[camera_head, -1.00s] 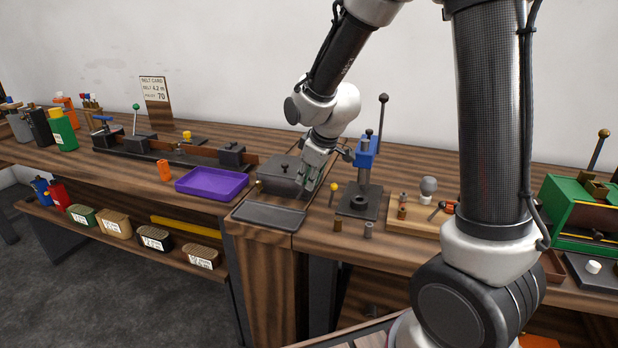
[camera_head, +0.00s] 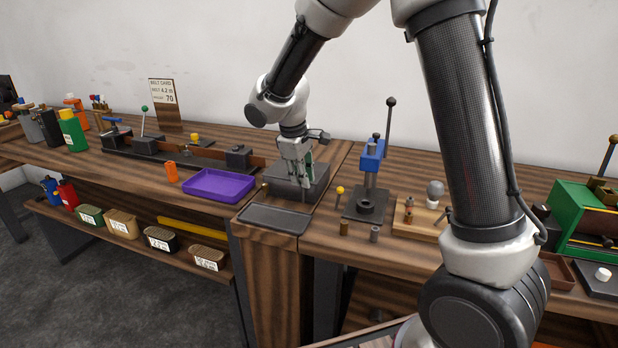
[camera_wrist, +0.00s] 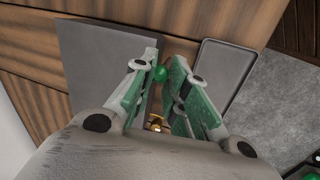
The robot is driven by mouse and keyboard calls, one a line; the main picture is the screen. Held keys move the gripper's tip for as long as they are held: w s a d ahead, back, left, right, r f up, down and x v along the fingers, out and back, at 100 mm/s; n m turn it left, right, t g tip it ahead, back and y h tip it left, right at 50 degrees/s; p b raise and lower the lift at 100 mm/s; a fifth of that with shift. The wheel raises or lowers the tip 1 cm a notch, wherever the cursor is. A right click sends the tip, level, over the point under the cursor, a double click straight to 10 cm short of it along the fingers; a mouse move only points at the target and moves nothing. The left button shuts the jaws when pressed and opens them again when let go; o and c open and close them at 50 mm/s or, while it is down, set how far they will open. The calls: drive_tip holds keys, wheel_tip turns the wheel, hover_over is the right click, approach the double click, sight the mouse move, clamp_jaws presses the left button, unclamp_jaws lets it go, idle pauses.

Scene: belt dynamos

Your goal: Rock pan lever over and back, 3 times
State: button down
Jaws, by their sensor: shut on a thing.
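The dark grey box (camera_head: 312,192) stands on the bench behind a shallow dark tray (camera_head: 262,226). My gripper (camera_head: 303,190) points down over the box. In the wrist view its green-padded fingers (camera_wrist: 161,68) are closed in on a small green ball knob (camera_wrist: 160,73), which I take to be the end of the pan lever. The lever's shaft is hidden by the fingers, so I cannot tell its exact tilt. The box's flat grey top (camera_wrist: 100,65) lies left of the fingers in the wrist view. The tray (camera_wrist: 222,62) lies to the right.
A blue press (camera_head: 370,165) with a tall black lever stands right of the box. A yellow-knobbed pin (camera_head: 340,190) is close by. A purple tray (camera_head: 219,184) lies to the left. A brass piece (camera_wrist: 155,122) shows below the fingers in the wrist view.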

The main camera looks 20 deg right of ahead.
drive_tip(key=shift+w+a, duration=0.75)
drive_tip(key=shift+a, duration=0.15)
drive_tip(key=c, duration=1.4)
unclamp_jaws()
drive_tip(key=shift+a, duration=0.1)
drive_tip(key=shift+o, duration=0.2)
drive_tip(key=shift+s, duration=0.1)
